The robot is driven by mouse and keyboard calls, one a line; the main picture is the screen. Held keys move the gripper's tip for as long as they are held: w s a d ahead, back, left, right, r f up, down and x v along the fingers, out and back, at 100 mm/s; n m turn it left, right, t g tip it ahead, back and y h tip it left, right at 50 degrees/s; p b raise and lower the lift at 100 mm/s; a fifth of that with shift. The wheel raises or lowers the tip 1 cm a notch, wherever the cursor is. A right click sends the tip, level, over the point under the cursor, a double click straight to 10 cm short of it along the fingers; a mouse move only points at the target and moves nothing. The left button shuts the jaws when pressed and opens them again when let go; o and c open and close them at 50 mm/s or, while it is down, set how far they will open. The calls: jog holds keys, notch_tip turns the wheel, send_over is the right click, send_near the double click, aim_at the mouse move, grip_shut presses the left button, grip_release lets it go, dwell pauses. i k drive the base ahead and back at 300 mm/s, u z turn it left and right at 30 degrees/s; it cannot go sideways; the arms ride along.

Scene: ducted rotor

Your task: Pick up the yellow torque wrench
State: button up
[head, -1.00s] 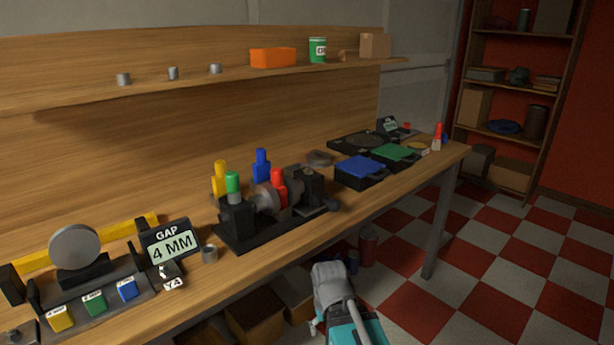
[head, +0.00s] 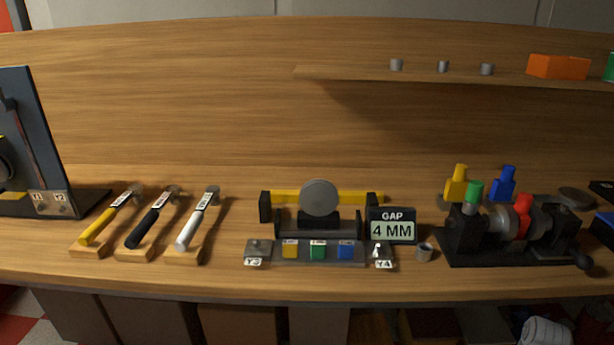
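The torque wrench with the yellow handle (head: 99,225) lies on the bench at the left of the head view. Its handle end points to the front and rests on a wooden block (head: 92,253); its dark metal head is at the back. A black-handled wrench (head: 148,228) and a white-handled wrench (head: 190,229) lie beside it on its right, in the same pose.
A dark upright panel (head: 38,140) stands left of the wrenches. Right of them are a fixture with a round grey disc (head: 319,198), a gap display (head: 391,226) and a black rotor assembly (head: 510,237). A shelf (head: 440,79) hangs at upper right. Bare bench lies behind the wrenches.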

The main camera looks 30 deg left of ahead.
aim_at(136, 191)
jog(key=k, duration=0.5)
jog(key=u, duration=4.9)
jog(key=k, duration=0.1)
jog(key=z, duration=1.55)
